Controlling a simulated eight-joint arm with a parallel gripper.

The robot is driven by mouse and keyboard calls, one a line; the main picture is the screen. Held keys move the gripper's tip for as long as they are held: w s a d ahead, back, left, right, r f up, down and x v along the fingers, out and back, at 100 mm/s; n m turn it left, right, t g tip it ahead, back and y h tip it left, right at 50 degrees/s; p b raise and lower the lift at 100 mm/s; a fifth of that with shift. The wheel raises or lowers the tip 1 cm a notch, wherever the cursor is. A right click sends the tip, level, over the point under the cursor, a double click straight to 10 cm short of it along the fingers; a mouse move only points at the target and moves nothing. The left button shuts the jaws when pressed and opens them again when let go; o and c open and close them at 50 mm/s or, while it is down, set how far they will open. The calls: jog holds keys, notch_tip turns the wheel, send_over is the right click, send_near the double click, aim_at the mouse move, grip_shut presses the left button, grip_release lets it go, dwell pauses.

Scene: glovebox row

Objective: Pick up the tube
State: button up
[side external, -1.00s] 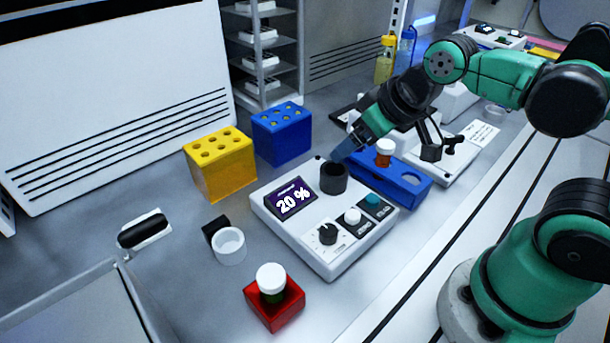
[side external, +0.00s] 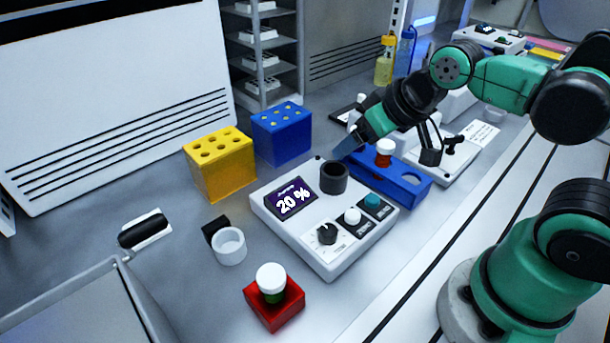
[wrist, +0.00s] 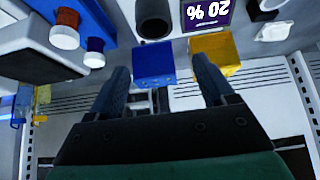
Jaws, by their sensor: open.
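Which container is the tube is not certain. A small orange-brown vial with a white cap (side external: 384,153) stands in the low blue rack (side external: 408,190). A green vial with a white cap (side external: 271,282) stands upright in a red holder (side external: 276,311) at the front. In the wrist view, a red-brown vial with a white cap (wrist: 65,30) and a darker vial with a white cap (wrist: 94,52) show at the upper left by the blue rack. My gripper (side external: 345,149) points down-left above the back of the blue rack. Its fingers (wrist: 163,80) are apart with nothing gripped.
A white device (side external: 300,228) with a "20 %" display and a black cup (side external: 333,177) stands beside the blue rack. A yellow block (side external: 222,167) and a tall blue block (side external: 283,135) stand behind. A white ring (side external: 229,246) lies left. The bench at front left is partly clear.

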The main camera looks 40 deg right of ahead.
jog(key=shift+o, duration=0.4)
jog(key=shift+a, duration=0.1)
jog(key=m+g+y, duration=0.5)
jog(key=m+g, duration=0.2)
jog(key=m, duration=0.9)
send_near(272, 275)
jog(key=x, duration=0.6)
jog(key=shift+w+a, duration=0.15)
jog(key=shift+m, duration=0.3)
jog(key=shift+x, duration=2.85)
jog(key=shift+f, duration=0.1)
grip_shut()
